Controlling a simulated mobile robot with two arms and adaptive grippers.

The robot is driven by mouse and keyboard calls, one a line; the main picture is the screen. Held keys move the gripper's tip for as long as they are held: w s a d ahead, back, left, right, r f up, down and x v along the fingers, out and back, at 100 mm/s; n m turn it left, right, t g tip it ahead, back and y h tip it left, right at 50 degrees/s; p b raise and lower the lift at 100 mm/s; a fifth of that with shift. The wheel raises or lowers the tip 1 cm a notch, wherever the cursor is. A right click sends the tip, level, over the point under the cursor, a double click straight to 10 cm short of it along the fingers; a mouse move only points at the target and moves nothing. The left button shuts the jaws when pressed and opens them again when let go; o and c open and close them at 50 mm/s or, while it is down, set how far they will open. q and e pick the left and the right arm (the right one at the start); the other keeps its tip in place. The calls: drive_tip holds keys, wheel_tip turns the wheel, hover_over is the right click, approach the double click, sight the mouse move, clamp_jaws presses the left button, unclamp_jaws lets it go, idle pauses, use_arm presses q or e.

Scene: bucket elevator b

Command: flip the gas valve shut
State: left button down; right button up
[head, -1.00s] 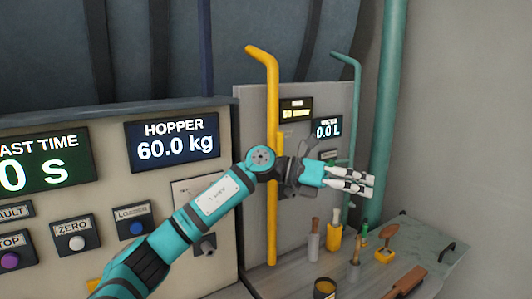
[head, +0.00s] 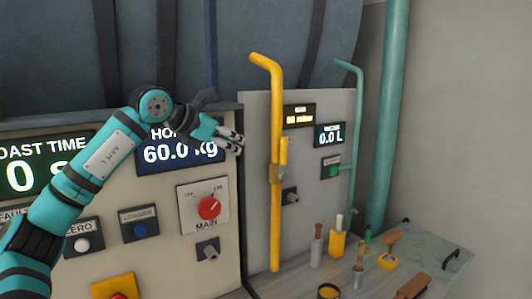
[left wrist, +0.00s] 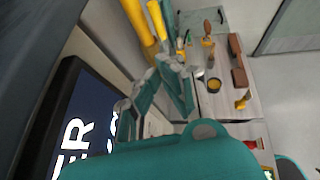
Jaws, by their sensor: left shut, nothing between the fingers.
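The yellow gas pipe (head: 275,225) runs upright in front of the grey panel in the head view. On it sits a brass-coloured valve body (head: 276,174) with a yellow lever (head: 284,151) that points up, alongside the pipe. My left gripper (head: 238,143) is shut and empty, to the left of the lever and at about its height, in front of the panel's left edge. It looks apart from the pipe. In the left wrist view, yellow pipework (left wrist: 140,25) shows beyond the fingers; the valve is hard to make out there. My right gripper is in neither view.
A teal pipe (head: 355,120) stands right of the yellow one. The control panel with the red MAIN knob (head: 208,207) is at left. Below, a bench (head: 440,250) holds brushes, a yellow pot (head: 337,243) and a dark cup (head: 327,291).

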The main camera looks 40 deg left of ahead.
use_arm(q)
drive_tip(key=p, duration=0.4)
approach(274, 151)
wheel_tip(274, 151, down, 4)
drive_tip(key=w+d, duration=0.1)
drive_tip(key=d, duration=0.2)
drive_tip(key=shift+w+p, duration=0.7)
drive_tip(key=shift+w, duration=0.5)
drive_tip(key=shift+w+d+f, duration=0.1)
drive_tip(key=shift+w+f, duration=0.1)
drive_tip(key=shift+w, duration=0.4)
drive_tip(key=shift+w+d+r, duration=0.25)
drive_tip(key=shift+w+r, duration=0.05)
drive_tip(key=shift+w, duration=0.15)
drive_tip(key=shift+a, duration=0.1)
